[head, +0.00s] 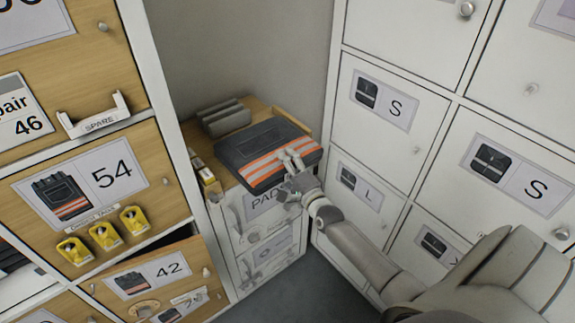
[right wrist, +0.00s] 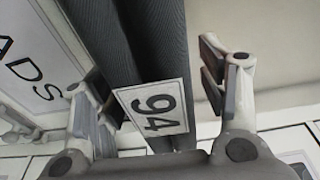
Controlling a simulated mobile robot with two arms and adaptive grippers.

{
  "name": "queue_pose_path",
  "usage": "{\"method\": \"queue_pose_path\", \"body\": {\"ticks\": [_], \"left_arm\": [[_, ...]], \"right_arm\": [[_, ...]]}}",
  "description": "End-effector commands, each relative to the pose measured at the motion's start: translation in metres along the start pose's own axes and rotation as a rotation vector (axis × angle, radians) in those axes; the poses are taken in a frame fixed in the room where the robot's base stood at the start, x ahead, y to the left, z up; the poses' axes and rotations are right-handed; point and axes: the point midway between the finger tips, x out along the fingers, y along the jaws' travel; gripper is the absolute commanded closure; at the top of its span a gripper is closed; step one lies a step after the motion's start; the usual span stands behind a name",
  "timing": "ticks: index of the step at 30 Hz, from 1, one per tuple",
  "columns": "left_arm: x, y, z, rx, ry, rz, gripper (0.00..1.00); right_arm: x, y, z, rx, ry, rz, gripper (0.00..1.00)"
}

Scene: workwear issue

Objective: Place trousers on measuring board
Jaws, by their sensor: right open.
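The folded trousers (head: 262,138), dark grey with orange and pale reflective stripes, lie flat on a wooden top (head: 232,192) above a low white cabinet. Whether this top is the measuring board I cannot tell. My right gripper (head: 292,160) is at the trousers' front right edge. In the right wrist view its fingers (right wrist: 150,72) stand apart on either side of the dark ribbed cloth (right wrist: 150,35), with a gap at the right finger. A white tag marked 94 (right wrist: 155,107) shows there. My left gripper is not in view.
White lockers (head: 385,110) rise close on the right, wooden-fronted compartments (head: 95,185) on the left. A drawer marked 42 (head: 155,275) stands slightly open. Grey floor shows in front.

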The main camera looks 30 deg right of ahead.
Motion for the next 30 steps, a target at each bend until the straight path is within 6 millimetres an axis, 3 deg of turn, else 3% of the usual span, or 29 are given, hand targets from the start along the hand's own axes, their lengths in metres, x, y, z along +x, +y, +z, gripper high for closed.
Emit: {"method": "queue_pose_path", "body": {"ticks": [3,7,21,30], "left_arm": [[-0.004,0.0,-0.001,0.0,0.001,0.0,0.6],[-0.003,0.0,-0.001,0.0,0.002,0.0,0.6],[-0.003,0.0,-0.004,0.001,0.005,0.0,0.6],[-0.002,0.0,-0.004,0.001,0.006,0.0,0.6]], "right_arm": [[0.0,-0.005,0.0,0.0,0.0,0.0,0.34],[-0.016,-0.001,0.001,0.001,-0.001,0.003,0.34],[-0.1,-0.001,0.0,0.0,0.0,0.002,0.34],[-0.12,-0.003,0.0,0.0,0.0,0.0,0.34]]}}
